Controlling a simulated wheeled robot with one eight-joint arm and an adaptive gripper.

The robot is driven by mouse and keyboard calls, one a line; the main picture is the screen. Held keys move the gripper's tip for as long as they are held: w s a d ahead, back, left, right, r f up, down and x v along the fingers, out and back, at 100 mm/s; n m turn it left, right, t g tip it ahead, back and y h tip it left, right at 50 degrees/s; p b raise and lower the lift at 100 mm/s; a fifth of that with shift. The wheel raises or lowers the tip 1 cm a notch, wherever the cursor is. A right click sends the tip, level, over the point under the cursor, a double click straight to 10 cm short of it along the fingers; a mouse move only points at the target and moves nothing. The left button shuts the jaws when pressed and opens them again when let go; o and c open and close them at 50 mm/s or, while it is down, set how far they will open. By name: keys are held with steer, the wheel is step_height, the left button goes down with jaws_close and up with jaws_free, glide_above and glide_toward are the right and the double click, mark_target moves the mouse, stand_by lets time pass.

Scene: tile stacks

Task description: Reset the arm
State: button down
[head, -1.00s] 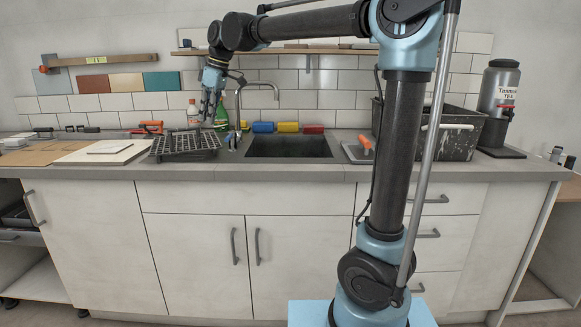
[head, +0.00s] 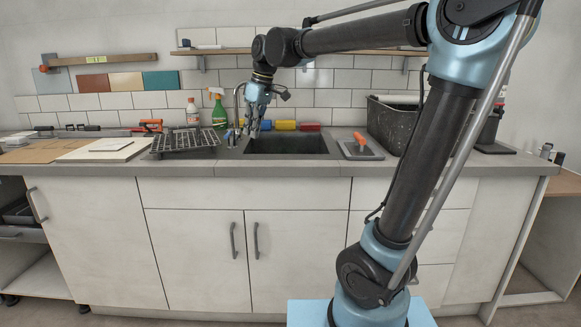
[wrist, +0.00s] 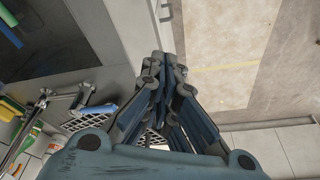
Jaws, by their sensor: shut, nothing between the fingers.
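My gripper (head: 253,127) hangs from my raised arm, fingers pointing down, at the left end of the sink (head: 290,145) and beside the tap. In the wrist view my gripper (wrist: 165,75) shows with its blue-grey fingers closed together and nothing between them. Below it lie the counter's front edge and the floor.
A black dish rack (head: 185,141) stands left of the sink, with a green spray bottle (head: 219,112) and a white bottle (head: 193,112) behind it. Sponges (head: 286,125) line the sink's back. A dark crate (head: 392,122) stands at the right. A shelf runs above.

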steer(key=s+d+f+m, duration=0.3)
steer(key=d+f, duration=0.2)
steer(key=d, duration=0.6)
steer(key=s+d+f+m+h, duration=0.1)
steer(key=s+d+f+m, duration=0.3)
steer(key=s+d+f, duration=0.4)
steer(key=s+d+f+m+t+h, duration=0.1)
steer(key=s+d+f+m+h, duration=0.1)
steer(key=s+d+f+m, duration=0.3)
steer(key=s+d+f, duration=0.4)
steer(key=d+f, duration=0.3)
steer(key=f, duration=0.2)
steer(key=shift+d+f+m, duration=0.15)
steer(key=shift+f+m, duration=0.15)
steer(key=shift+s, duration=0.1)
